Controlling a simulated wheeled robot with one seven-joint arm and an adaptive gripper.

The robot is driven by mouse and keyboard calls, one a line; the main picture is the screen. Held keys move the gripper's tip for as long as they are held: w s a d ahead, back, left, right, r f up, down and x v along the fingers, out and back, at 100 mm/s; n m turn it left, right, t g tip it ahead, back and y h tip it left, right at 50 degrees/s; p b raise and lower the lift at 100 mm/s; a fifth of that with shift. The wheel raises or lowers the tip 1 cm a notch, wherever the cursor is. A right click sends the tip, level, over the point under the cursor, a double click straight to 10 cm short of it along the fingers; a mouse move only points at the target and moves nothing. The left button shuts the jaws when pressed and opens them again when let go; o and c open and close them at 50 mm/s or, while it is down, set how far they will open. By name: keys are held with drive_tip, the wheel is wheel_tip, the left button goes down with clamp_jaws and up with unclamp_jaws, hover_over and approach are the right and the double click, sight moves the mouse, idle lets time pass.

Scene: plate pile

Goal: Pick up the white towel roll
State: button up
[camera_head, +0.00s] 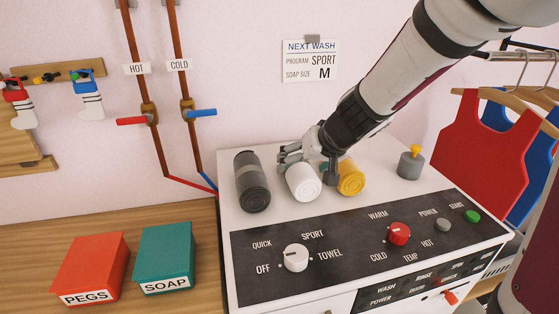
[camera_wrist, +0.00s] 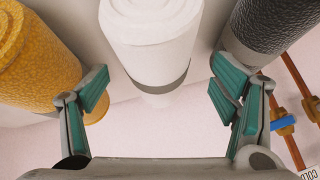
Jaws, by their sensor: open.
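The white towel roll (camera_head: 303,183) lies on the white washer top, between a dark grey roll (camera_head: 251,182) on its left and a yellow roll (camera_head: 350,177) on its right. My gripper (camera_head: 305,158) is over the far part of the white roll in the head view. In the wrist view, the white roll (camera_wrist: 155,40) is in the middle, with a grey band near its end. My open gripper (camera_wrist: 163,95) has its teal-padded fingers on either side of it, apart from it. The yellow roll (camera_wrist: 35,60) and dark roll (camera_wrist: 275,35) lie just outside the fingers.
The washer's control panel (camera_head: 350,275) with knobs is at the front. A grey pot with a yellow knob (camera_head: 411,162) stands at right. HOT and COLD pipes (camera_head: 185,90) run up the wall. PEGS (camera_head: 88,268) and SOAP (camera_head: 165,258) boxes sit on the wooden counter.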

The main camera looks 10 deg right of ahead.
drive_tip(key=x, duration=0.4)
drive_tip(key=shift+w+d+b, duration=0.15)
drive_tip(key=shift+w+b, duration=0.15)
drive_tip(key=shift+b, duration=0.1)
drive_tip(key=c, duration=1.4)
drive_tip(key=shift+o, duration=0.2)
